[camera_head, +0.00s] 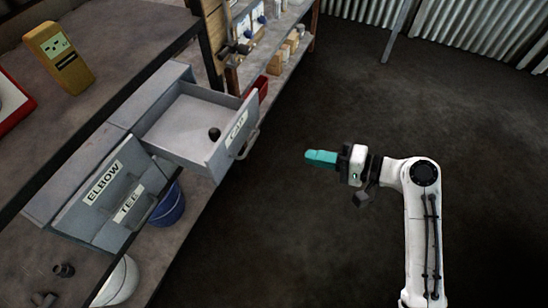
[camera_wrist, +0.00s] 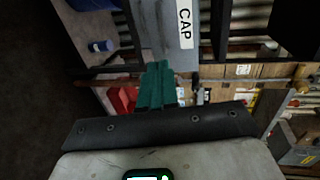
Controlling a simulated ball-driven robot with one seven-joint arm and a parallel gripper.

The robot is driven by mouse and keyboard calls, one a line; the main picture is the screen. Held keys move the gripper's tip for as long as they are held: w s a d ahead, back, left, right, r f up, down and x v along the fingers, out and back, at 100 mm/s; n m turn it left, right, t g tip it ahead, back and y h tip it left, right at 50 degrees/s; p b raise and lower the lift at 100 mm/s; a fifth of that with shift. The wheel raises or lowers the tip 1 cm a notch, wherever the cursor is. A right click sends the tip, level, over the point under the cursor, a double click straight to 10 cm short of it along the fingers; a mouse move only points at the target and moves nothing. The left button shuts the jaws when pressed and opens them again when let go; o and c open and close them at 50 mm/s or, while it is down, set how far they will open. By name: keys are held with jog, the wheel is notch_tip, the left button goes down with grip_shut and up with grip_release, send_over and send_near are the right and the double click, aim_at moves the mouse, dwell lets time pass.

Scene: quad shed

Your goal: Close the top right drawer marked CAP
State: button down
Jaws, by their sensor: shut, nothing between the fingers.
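The drawer marked CAP (camera_head: 215,158) is pulled out from the grey drawer cabinet (camera_head: 125,112) in the head view. A small dark round part (camera_head: 214,133) lies inside it. Its front carries a white CAP label and a handle (camera_head: 247,143). My gripper (camera_head: 319,157), with teal fingers, is shut and empty to the right of the drawer front, apart from it. In the wrist view, my gripper's fingers (camera_wrist: 158,85) are together, and the grey drawer front (camera_wrist: 162,22) with the CAP label shows beyond them, sideways.
Drawers marked ELBOW (camera_head: 103,183) and TEE (camera_head: 129,204) sit in the cabinet. A blue bucket (camera_head: 168,208) and a white bucket (camera_head: 120,284) stand below. A yellow meter (camera_head: 60,58) is on the upper bench. The dark floor (camera_head: 300,230) around my arm is clear.

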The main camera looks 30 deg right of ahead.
aim_at(198, 130)
jog(key=b+x, duration=0.1)
jog(key=x, duration=1.3)
jog(key=shift+r, duration=0.25)
jog(key=r+x, duration=0.1)
jog(key=x, duration=0.5)
jog(key=r+x, duration=0.2)
jog(key=x, duration=0.5)
jog(key=w+r+b+x, duration=0.1)
jog(key=x, duration=0.5)
jog(key=shift+w+a+r, duration=0.2)
jog(key=shift+w+a, duration=0.1)
jog(key=shift+a, duration=0.05)
jog(key=shift+w+a, duration=0.1)
jog(key=shift+w, duration=0.1)
jog(key=shift+w+r, duration=0.1)
jog(key=shift+r, duration=0.15)
jog(key=shift+a+r, duration=0.1)
